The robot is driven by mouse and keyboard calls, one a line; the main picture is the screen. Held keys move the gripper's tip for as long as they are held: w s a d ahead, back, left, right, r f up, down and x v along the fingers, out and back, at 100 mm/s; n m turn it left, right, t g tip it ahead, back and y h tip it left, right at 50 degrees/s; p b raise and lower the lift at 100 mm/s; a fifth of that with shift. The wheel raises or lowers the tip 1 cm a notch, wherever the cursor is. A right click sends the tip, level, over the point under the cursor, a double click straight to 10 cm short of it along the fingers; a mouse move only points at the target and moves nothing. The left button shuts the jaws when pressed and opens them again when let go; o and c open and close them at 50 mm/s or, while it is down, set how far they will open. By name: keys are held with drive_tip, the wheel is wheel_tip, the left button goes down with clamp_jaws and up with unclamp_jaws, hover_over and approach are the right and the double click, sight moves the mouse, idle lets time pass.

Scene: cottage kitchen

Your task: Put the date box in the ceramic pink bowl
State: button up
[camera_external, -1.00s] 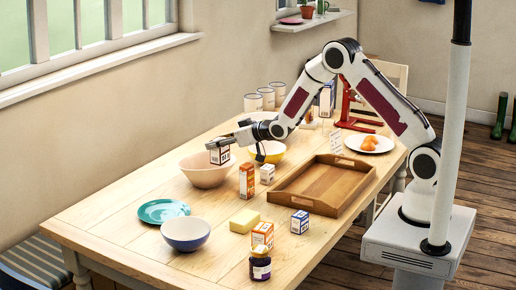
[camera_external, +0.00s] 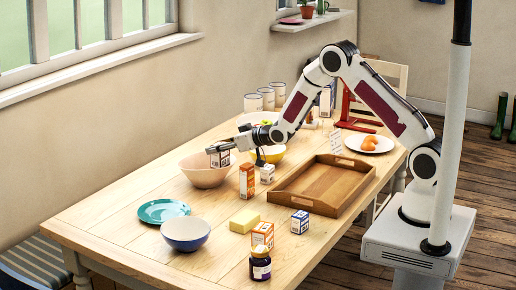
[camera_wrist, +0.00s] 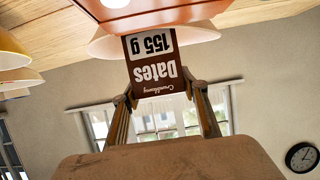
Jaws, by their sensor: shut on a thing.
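The date box (camera_external: 220,159) is a small brown and white carton. In the wrist view its label (camera_wrist: 155,75) reads "Dates 155 g" upside down. My gripper (camera_external: 217,149) is shut on it, with a finger on each side in the wrist view. The ceramic pink bowl (camera_external: 197,178) stands on the table at the left of the arm. The box is over the bowl's right part, its lower part at about rim height in the picture. The bowl also shows behind the box in the wrist view (camera_wrist: 198,37). Whether the box touches the bowl is unclear.
A yellow bowl (camera_external: 275,155) stands right of the pink bowl, below my wrist. A wooden tray (camera_external: 322,207), teal plate (camera_external: 163,210) and blue bowl (camera_external: 186,233) are farther off.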

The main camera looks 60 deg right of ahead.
drive_tip(key=o, duration=1.3)
drive_tip(key=shift+r, duration=0.1)
drive_tip(key=shift+r, duration=0.5)
drive_tip(key=shift+v, duration=6)
drive_tip(key=shift+s, duration=0.1)
